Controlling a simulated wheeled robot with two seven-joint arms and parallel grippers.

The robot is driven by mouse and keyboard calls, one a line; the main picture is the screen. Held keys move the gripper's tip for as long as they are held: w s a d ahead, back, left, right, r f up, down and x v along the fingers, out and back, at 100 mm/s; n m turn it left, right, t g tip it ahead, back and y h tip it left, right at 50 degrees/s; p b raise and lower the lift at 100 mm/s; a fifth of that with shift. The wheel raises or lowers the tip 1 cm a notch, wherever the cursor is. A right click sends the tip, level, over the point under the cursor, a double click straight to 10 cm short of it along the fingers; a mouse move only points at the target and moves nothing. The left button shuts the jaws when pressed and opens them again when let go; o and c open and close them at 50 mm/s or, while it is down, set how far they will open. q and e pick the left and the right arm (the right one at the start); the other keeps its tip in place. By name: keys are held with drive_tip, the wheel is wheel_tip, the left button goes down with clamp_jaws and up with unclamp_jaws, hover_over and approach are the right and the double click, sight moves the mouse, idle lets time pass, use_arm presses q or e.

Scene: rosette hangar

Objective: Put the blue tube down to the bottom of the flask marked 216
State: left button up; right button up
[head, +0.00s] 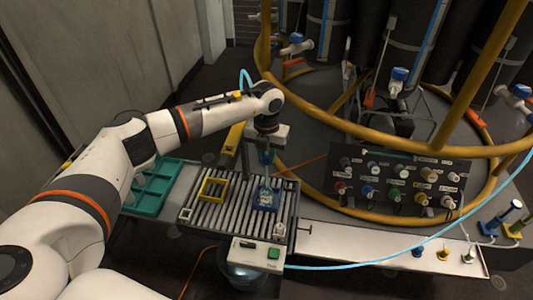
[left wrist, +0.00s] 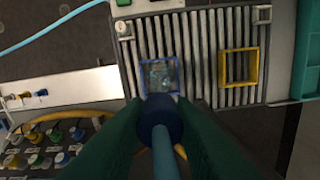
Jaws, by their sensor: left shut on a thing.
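My left gripper (head: 267,153) is above the roller bench, over the far side of a blue square frame (head: 258,206). It is shut on the blue tube; in the left wrist view the tube (left wrist: 165,158) runs between the two dark green fingers, with a darker blue round part (left wrist: 160,115) at the fingertips. A clear flask (head: 267,193) stands inside the blue frame; it also shows in the left wrist view (left wrist: 160,75). The number on it is not readable. The tube's lower end is hidden, so I cannot tell its height over the flask mouth. My right gripper is not in view.
A yellow square frame (head: 214,190) sits left of the blue one on the rollers (head: 191,215). A teal tray (head: 152,187) lies further left. A connector panel (head: 398,184) and yellow rails stand at right. A light blue hose (head: 385,261) loops across the right.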

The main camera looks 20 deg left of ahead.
use_arm(q)
drive_tip(key=shift+f+b, duration=0.7)
drive_tip(key=shift+f, duration=0.5)
drive_tip(key=shift+f+b, duration=1.45)
drive_tip(key=shift+f, duration=0.95)
drive_tip(key=o, duration=1.5)
drive_tip(key=shift+r, duration=0.15)
